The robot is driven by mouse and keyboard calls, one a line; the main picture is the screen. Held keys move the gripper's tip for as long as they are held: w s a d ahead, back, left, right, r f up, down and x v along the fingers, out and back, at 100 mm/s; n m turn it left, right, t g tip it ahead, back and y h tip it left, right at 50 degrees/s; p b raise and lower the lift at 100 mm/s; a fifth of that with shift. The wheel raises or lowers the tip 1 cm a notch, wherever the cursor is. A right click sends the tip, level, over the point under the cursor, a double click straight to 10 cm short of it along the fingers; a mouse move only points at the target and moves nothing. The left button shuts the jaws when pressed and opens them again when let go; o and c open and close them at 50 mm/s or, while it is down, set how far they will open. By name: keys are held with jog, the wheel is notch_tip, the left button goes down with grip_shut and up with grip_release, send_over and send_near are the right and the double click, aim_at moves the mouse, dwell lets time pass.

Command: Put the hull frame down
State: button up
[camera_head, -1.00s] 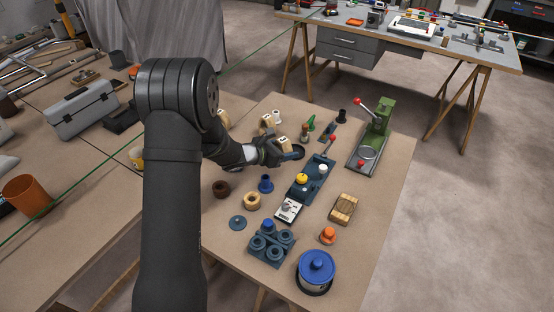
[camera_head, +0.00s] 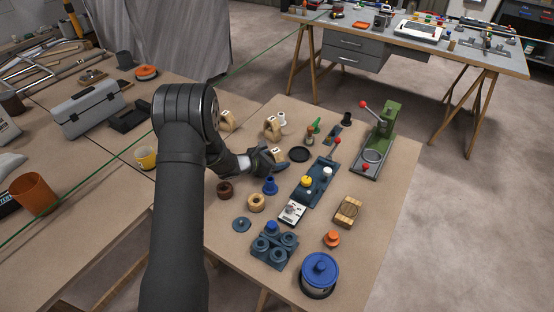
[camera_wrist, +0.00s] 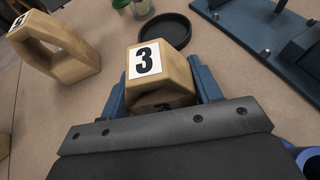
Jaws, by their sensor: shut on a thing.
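The hull frame is a wooden block with a white label reading 3. In the wrist view the hull frame (camera_wrist: 163,70) sits between the two blue fingers of my gripper (camera_wrist: 163,95), which is shut on it. Its lower part is hidden by my gripper. In the head view my gripper (camera_head: 268,163) is over the near bench, just left of a round black dish (camera_head: 299,154), and only a small part of the held frame (camera_head: 276,151) shows. I cannot tell whether the frame touches the bench.
Another wooden frame (camera_wrist: 62,42) stands to the left in the wrist view. A wooden ring (camera_head: 256,202), a brown ring (camera_head: 225,189) and a blue flanged piece (camera_head: 270,185) lie near my gripper. A long blue fixture (camera_head: 315,181) is to the right. Bare bench shows around the frame.

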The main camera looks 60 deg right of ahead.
jog(key=shift+f, duration=0.15)
jog(key=o, duration=1)
jog(key=shift+o, duration=0.2)
jog(key=shift+r, duration=0.25)
jog(key=v, duration=1.2)
jog(key=shift+w+f, duration=0.1)
